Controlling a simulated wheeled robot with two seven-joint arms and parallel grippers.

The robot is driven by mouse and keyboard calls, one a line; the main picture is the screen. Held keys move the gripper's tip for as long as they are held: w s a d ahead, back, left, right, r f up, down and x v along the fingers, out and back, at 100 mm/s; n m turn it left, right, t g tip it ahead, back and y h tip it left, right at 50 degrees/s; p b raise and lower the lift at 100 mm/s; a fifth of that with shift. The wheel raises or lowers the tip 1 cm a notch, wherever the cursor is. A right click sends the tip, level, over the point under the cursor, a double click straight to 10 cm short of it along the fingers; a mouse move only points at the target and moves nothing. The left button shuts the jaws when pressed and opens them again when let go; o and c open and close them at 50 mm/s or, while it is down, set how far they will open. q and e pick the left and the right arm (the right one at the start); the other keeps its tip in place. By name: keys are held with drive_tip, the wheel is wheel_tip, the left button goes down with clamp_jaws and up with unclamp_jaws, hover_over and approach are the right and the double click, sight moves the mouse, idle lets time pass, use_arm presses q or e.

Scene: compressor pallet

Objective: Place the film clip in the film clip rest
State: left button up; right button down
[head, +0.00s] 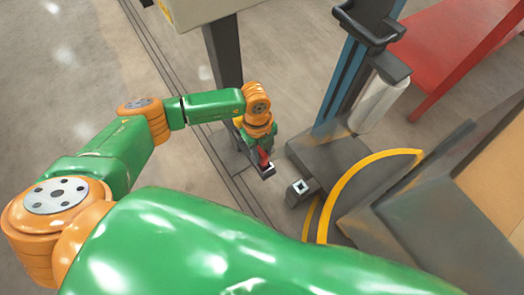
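My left gripper (262,153) hangs below the orange wrist of the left arm, near the middle of the head view. A small red piece (264,158), which looks like the film clip, shows at its fingertips. It is right at a small dark holder (269,173); whether it touches the holder is too small to tell. The fingers are too small and partly hidden to show whether they are shut on the red piece. My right gripper is not in view.
A dark post (223,52) stands behind the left wrist. A blue and grey column (343,80) rises on a dark base to the right. A yellow curved rail (345,197) is to the right of the block. A red table (460,45) is at top right.

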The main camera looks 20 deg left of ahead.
use_arm(q)
drive_tip(key=shift+o, duration=0.8)
drive_tip(key=shift+r, duration=0.15)
wheel_tip(320, 180, up, 12)
drive_tip(key=a+p, duration=0.1)
drive_tip(key=p, duration=0.1)
drive_tip(key=shift+w, duration=0.45)
